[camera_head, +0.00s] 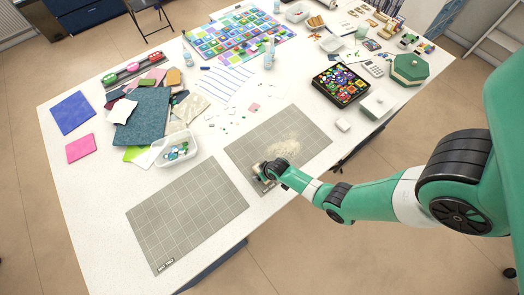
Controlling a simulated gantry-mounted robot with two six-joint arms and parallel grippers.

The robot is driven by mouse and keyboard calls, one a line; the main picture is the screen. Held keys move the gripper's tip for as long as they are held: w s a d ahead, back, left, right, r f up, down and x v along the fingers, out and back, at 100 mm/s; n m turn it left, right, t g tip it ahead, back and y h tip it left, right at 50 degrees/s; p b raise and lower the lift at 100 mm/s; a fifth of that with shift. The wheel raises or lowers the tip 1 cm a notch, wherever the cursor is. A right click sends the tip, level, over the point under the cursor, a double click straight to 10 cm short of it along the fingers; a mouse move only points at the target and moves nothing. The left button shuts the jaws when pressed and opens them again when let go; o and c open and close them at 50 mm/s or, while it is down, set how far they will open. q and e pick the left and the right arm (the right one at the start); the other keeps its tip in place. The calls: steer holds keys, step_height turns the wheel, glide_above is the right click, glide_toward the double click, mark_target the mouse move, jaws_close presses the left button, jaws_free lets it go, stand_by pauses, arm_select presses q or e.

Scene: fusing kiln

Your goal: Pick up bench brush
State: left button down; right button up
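A small tan and pale object, which looks like the bench brush (257,169), lies at the left part of the right grey grid mat (312,141). My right gripper (264,171) is down at the mat, right over this object, and hides most of it. I cannot tell whether the fingers are open or closed around it. My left gripper is not in view.
A pale powder patch (283,148) lies on the mat beside my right gripper. A second grid mat (187,214) is bare at the front left. A white tray (163,154) of glass pieces, a dark tray (321,86) of colourful pieces and a green octagonal box (409,69) stand around.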

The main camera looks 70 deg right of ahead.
steer(key=c, duration=1.3)
jaws_close()
steer(key=shift+r, duration=0.1)
